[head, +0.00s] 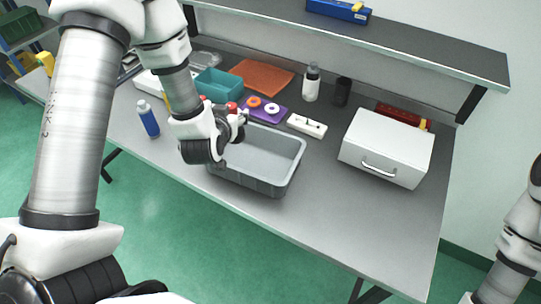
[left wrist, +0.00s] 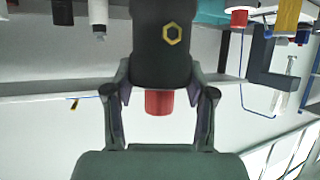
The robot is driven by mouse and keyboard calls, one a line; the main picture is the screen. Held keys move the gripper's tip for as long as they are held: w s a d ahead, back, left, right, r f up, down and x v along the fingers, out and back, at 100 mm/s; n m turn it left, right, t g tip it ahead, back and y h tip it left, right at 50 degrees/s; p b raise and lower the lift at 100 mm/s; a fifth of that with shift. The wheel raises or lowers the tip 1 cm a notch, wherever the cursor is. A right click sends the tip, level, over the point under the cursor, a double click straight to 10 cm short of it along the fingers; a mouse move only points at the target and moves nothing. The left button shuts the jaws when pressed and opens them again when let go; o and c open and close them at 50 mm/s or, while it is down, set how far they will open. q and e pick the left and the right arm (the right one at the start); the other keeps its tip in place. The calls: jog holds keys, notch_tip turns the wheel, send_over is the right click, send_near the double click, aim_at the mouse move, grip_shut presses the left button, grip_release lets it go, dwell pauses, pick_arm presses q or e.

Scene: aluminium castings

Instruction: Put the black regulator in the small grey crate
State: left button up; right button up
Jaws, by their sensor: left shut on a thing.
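The black regulator (left wrist: 162,58) shows in the left wrist view, a dark body with a gold hexagonal fitting and a red knob (left wrist: 159,102). My left gripper (left wrist: 160,93) is shut on it, one finger on each side near the red knob. In the head view my left gripper (head: 238,122) is over the back left part of the small grey crate (head: 247,181). The regulator is mostly hidden there by the gripper and wrist. The crate's visible floor is bare; its left corner is behind my wrist. My right gripper is outside the frames; only part of the right arm shows.
The crate stands near the front edge of the grey table (head: 345,210). A white drawer box (head: 385,148) stands right, a blue bottle (head: 148,119) left. Behind are a teal bin (head: 215,84), a purple tray (head: 270,114) with rings, and a white bottle (head: 311,88). A shelf (head: 400,46) overhangs the back.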

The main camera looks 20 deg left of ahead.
aim_at(236, 141)
pick_arm(q)
jog(key=f, duration=0.4)
jog(key=shift+s+a+p, duration=0.15)
jog(key=shift+a+p, duration=0.15)
jog(key=f, duration=0.2)
jog(key=d+f+p, duration=0.1)
jog(key=f, duration=0.2)
jog(key=shift+a+f, duration=0.3)
jog(key=shift+f, duration=0.15)
jog(key=o, duration=1.4)
jog(key=shift+d, duration=0.2)
jog(key=shift+a, duration=0.1)
